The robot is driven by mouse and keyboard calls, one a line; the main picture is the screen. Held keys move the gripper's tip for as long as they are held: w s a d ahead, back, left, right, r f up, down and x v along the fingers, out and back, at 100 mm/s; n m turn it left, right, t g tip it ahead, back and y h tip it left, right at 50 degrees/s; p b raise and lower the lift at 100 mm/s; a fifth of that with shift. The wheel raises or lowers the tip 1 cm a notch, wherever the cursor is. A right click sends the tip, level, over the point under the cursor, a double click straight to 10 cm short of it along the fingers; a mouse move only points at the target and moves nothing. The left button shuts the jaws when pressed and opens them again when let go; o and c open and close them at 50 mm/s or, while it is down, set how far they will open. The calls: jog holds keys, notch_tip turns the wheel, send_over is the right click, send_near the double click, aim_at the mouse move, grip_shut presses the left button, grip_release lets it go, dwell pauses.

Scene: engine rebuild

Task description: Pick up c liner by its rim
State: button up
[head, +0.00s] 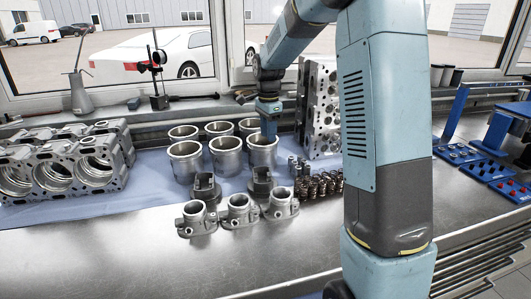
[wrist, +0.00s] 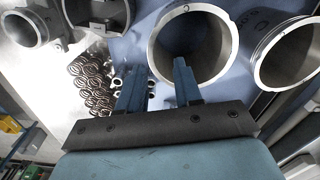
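Several metal liners stand upright in two rows on a blue mat (head: 140,190). My gripper (head: 268,132) is at the front right liner (head: 262,157) in the head view. In the wrist view, my open gripper (wrist: 157,72) has one finger over the opening of a liner (wrist: 222,50) and the other outside it. The liner's rim passes between the fingers, with a gap visible. I cannot tell whether either finger touches it. A marking like a C shows on the mat beside this liner in the wrist view.
Another liner (wrist: 287,52) stands close by. A cylinder head (head: 320,110) stands right of the liners, with springs (head: 318,186) before it. Metal throttle-like housings (head: 238,211) stand in front, and an engine block (head: 65,160) at left. The front bench is clear.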

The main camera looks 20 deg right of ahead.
send_over(269, 157)
jog(key=w, duration=0.1)
notch_tip(269, 157, down, 4)
jog(key=f, duration=0.4)
jog(key=shift+s+d+f, duration=0.1)
jog(key=shift+s+f, duration=0.2)
jog(key=shift+s, duration=0.05)
jog(key=shift+f, duration=0.65)
grip_shut()
